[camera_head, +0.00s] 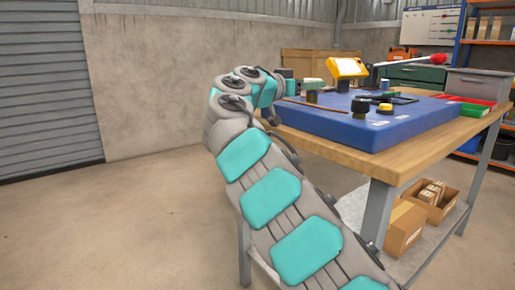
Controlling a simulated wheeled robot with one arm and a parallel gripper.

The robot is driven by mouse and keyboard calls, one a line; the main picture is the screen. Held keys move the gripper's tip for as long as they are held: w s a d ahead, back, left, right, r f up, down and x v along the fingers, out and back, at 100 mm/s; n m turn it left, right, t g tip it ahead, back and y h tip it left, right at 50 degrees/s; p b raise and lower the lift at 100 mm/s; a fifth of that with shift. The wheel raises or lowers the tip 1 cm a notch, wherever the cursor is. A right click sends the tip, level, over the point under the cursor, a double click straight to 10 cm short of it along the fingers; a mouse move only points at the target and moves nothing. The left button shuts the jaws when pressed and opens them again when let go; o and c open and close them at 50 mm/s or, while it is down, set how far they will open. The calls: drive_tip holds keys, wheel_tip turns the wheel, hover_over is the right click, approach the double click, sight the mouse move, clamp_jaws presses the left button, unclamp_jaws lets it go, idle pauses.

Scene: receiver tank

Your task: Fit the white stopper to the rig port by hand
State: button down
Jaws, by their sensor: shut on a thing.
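My gripper (288,84) is at the left end of the bench, beyond my bent grey and teal arm. My wrist hides most of it, and its fingertips are hard to make out. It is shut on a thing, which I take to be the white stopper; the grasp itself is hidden. A pale, whitish cap-like piece (313,83) shows just right of the gripper, above a dark round fitting (312,97). I cannot tell whether they touch. The blue rig base (350,128) lies on the wooden bench and carries several fittings. I cannot tell which is the port.
A yellow-framed device (346,68), a black knob (360,107) and a yellow cap (385,108) stand on the rig. A long rod ends in a red knob (438,58). Red (466,100) and green (474,110) trays lie right. The floor left of the bench is clear.

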drive_tip(key=shift+c, duration=0.4)
unclamp_jaws()
